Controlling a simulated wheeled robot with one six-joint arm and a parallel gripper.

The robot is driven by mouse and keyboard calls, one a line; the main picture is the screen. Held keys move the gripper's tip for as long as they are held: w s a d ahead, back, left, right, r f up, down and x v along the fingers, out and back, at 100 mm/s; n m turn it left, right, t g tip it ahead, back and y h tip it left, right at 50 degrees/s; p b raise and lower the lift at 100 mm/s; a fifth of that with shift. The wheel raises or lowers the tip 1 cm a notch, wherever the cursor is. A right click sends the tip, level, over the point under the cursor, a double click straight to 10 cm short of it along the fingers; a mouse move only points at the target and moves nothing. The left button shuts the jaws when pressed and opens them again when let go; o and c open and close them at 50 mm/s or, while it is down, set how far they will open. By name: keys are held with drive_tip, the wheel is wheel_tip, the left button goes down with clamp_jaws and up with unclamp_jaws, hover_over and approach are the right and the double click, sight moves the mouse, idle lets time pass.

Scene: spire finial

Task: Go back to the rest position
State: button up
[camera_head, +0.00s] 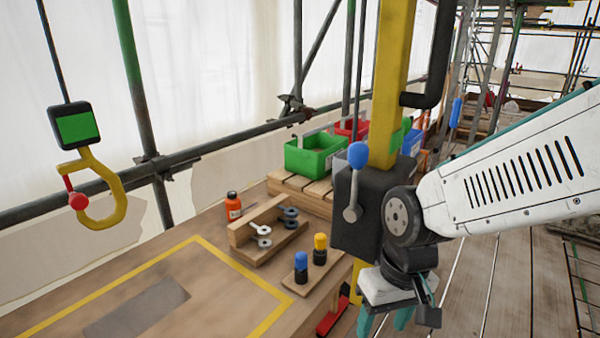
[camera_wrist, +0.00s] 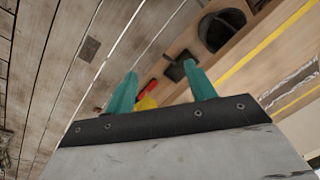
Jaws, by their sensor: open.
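My gripper (camera_head: 386,318) hangs at the lower right of the head view, beyond the right end of the wooden bench, with its teal fingers pointing down and partly cut off by the frame edge. In the wrist view my gripper (camera_wrist: 162,88) shows two teal fingers spread apart with nothing held between them. Wooden floor planks lie beyond the fingers. The white arm comes in from the right, in front of part of the walkway.
A yellow post (camera_head: 390,80) with a dark box (camera_head: 352,225) and blue-knobbed lever stands close left of my gripper. The bench (camera_head: 200,225) carries an orange bottle (camera_head: 233,206), a wooden rack (camera_head: 262,232) and a green bin (camera_head: 315,153). A yellow hook (camera_head: 103,190) hangs at left.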

drive_tip(key=s+d+r+m+t, duration=0.1)
drive_tip(key=s+d+r, duration=0.3)
drive_tip(key=d+r, duration=0.2)
drive_tip(key=s+d+r+m+h, duration=0.1)
drive_tip(key=s+d+r+m, duration=0.1)
drive_tip(key=s+d+r, duration=0.2)
wheel_tip(320, 180, up, 2)
drive_tip(key=d, duration=0.3)
drive_tip(key=shift+s+t, duration=0.35)
drive_tip(key=shift+t, duration=0.05)
drive_tip(key=shift+c, duration=0.3)
